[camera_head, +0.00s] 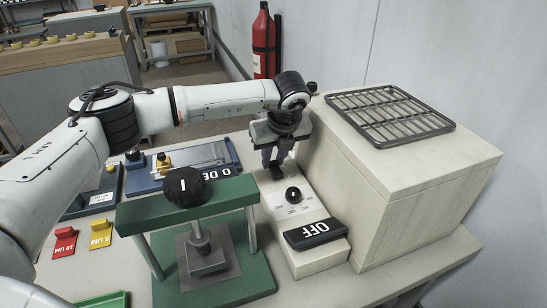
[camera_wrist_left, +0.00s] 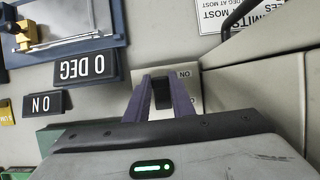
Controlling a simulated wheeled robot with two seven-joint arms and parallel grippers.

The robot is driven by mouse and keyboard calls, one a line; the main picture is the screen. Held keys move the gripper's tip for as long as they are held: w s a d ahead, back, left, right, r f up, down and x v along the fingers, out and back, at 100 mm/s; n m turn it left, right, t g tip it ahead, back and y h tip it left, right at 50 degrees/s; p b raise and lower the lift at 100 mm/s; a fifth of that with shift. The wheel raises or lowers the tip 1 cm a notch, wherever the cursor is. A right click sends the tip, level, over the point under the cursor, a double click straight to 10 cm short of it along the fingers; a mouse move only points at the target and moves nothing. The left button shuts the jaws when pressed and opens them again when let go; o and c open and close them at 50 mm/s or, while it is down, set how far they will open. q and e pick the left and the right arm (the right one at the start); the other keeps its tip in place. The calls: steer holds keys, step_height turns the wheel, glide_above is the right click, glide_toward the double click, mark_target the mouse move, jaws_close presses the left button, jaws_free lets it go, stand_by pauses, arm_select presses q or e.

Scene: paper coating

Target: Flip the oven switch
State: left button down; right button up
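The oven (camera_head: 345,150) is a pale cream box with a dark wire rack (camera_head: 390,108) on top. A low sloped control panel (camera_head: 310,262) runs along its left side, with a black round knob (camera_head: 293,195) and a dark OFF plate (camera_head: 314,233). My left gripper (camera_head: 275,165) points down over the panel's far end. In the left wrist view its two fingers (camera_wrist_left: 162,82) stand apart on either side of a dark block, apparently the switch (camera_wrist_left: 161,100), beside an ON label (camera_wrist_left: 184,73). Whether they touch it I cannot tell. My right gripper is out of view.
A green press (camera_head: 215,195) with a black knob stands left of the panel. Behind it are a blue tray (camera_head: 150,180) and a 0 DEG plate (camera_wrist_left: 82,68). Red (camera_head: 65,241) and yellow (camera_head: 101,234) cards lie at left. A wall is at right.

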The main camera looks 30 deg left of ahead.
arm_select(q)
steer(key=shift+w+a+f+g+h, duration=0.1)
steer(key=shift+w+a+g+h, duration=0.1)
steer(key=shift+g+h, duration=0.1)
steer(key=shift+a+g+h, duration=0.1)
steer(key=shift+g+h, duration=0.2)
steer(key=shift+w+a+f+g+h, duration=0.1)
steer(key=shift+w+a+g+h, duration=0.1)
steer(key=shift+g+h, duration=0.5)
steer(key=shift+w+a+f+g+h, duration=0.15)
steer(key=shift+g+h, duration=0.15)
steer(key=shift+h, duration=0.3)
steer(key=c, duration=1.5)
jaws_free()
step_height(320, 180, up, 10)
steer(key=shift+w+a+r+b, duration=0.1)
steer(key=shift+r+b, duration=0.05)
steer(key=shift+b, duration=0.45)
